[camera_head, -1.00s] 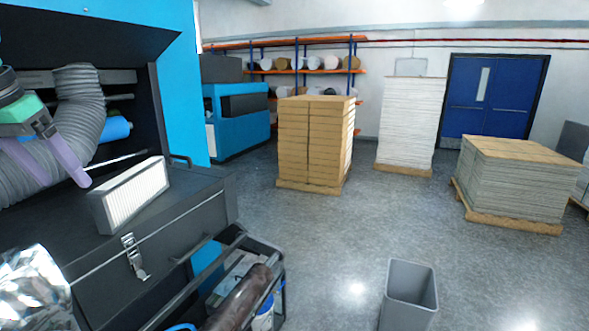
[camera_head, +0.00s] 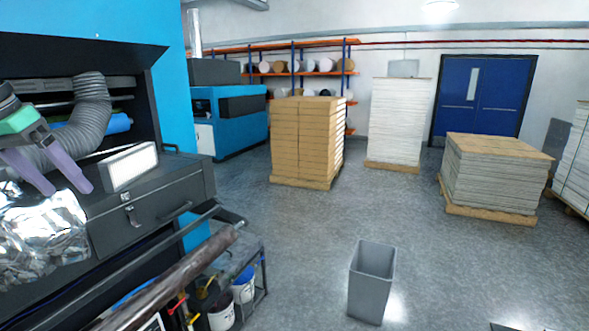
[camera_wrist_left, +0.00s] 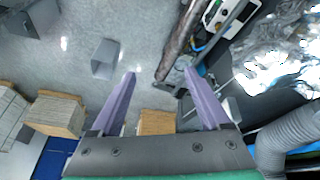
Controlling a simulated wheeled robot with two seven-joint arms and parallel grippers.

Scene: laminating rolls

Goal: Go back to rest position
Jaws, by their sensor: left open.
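My left gripper (camera_head: 66,190) is at the left of the head view, in front of the black-and-blue machine. Its two purple fingers stand apart with nothing between them. In the left wrist view the open fingers (camera_wrist_left: 158,75) point over the floor and the cart. My right gripper does not show in any view.
The machine (camera_head: 150,205) has a grey ribbed hose (camera_head: 92,105), a white-faced filter (camera_head: 130,166) and crumpled silver film (camera_head: 45,235) on it. A cart (camera_head: 262,262) stands below it. A grey bin (camera_head: 370,285) is on the floor.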

